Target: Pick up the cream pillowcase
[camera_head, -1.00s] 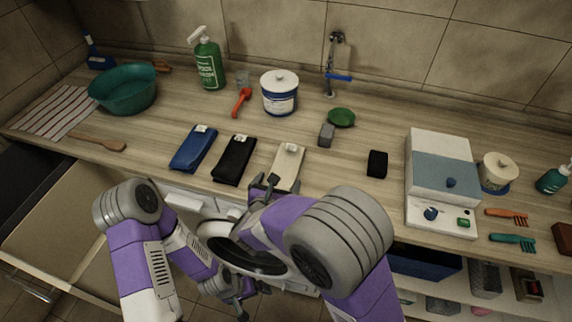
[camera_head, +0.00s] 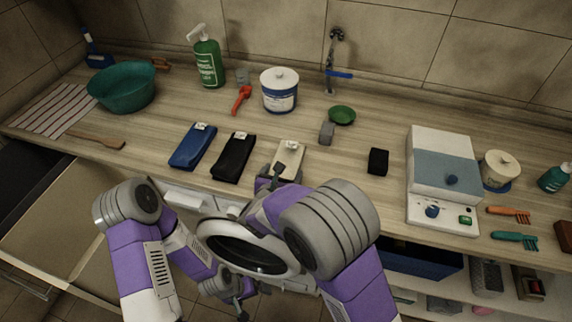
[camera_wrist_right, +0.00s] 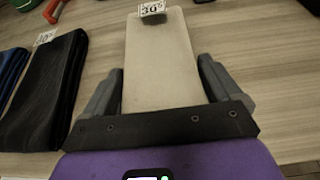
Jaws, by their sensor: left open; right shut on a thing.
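The cream pillowcase (camera_head: 290,153) lies folded on the counter, right of the black one, with a white 30° tag at its far end. It also shows in the right wrist view (camera_wrist_right: 158,58). My right gripper (camera_head: 275,171) is at its near end. The near end of the cloth is hidden by the gripper. My left gripper (camera_head: 240,302) is open and empty, low in front of the counter.
A black folded cloth (camera_head: 233,158) and a blue one (camera_head: 193,147) lie to the left. A grey block (camera_head: 326,133), green dish (camera_head: 342,115) and black block (camera_head: 378,162) lie to the right. A white-and-blue machine (camera_head: 442,178) stands further right. A lidded tub (camera_head: 279,96) stands behind.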

